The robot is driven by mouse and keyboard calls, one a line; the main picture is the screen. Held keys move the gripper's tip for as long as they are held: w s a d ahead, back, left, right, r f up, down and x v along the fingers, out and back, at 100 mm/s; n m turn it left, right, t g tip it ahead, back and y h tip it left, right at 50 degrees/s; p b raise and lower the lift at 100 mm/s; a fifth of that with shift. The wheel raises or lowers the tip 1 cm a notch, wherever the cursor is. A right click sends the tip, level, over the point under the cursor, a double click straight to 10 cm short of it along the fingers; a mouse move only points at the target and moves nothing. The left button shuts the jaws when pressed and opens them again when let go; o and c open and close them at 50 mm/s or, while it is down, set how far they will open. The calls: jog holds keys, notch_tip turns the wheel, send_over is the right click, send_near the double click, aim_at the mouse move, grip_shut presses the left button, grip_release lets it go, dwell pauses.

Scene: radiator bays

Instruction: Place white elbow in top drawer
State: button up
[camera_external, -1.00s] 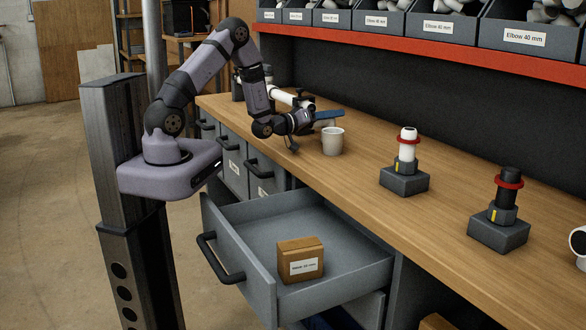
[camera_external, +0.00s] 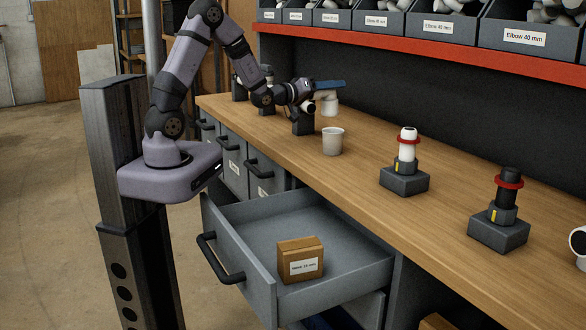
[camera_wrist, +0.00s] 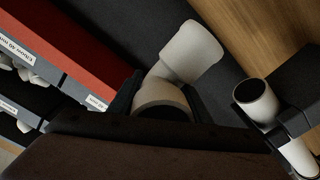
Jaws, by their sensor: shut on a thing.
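The white elbow (camera_external: 328,104) is in my gripper (camera_external: 318,90), held above the workbench, just above and behind a light grey cup. In the wrist view the white elbow (camera_wrist: 190,52) sticks out beyond the gripper (camera_wrist: 160,105), its one end between the dark fingers and its other end bent up to the right. The gripper is shut on it. The open grey drawer (camera_external: 235,240) is pulled out below the bench at the front. A brown cardboard box (camera_external: 300,262) with a label stands inside it, with bare floor around it.
The light grey cup (camera_external: 333,142) stands on the bench (camera_external: 365,215). Dark stands with a white fitting (camera_external: 406,150) and a black fitting (camera_external: 508,190) are further right. Labelled bins (camera_external: 445,25) sit on a red-edged shelf (camera_external: 430,55). Closed drawers (camera_external: 235,172) are left of the open one.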

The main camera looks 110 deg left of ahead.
jog(key=shift+r, duration=0.5)
jog(key=r, duration=0.4)
jog(key=s+r, duration=0.1)
jog(key=r, duration=0.1)
jog(key=shift+d, duration=0.4)
jog(key=s+r, duration=0.1)
jog(key=d+r, duration=0.1)
jog(key=r, duration=0.1)
jog(key=shift+s+g, duration=0.3)
jog(key=shift+s, duration=0.05)
jog(key=shift+s+d+n+g+y, duration=0.35)
jog(key=shift+s+d+y, duration=0.2)
jog(key=shift+s, duration=0.25)
jog(key=w+d+f+m+t+h+p, duration=0.2)
jog(key=w+d+f+h+p, duration=0.15)
jog(key=w+d+p, duration=0.4)
jog(key=w+d+f+m+t+h+p, duration=0.2)
jog(key=w+d+f+p, duration=0.2)
jog(key=d, duration=0.7)
jog(key=w+d+m+t+h+p, duration=0.3)
jog(key=d+m+h+p, duration=0.5)
jog(key=d, duration=1.6)
jog(key=f+b, duration=0.1)
jog(key=f, duration=0.1)
jog(key=f+n+b, duration=0.1)
jog(key=f, duration=0.1)
jog(key=f+n+b, duration=0.1)
jog(key=shift+s+a+f+h, duration=0.15)
jog(key=shift+a+f+h, duration=0.15)
jog(key=shift+f, duration=0.1)
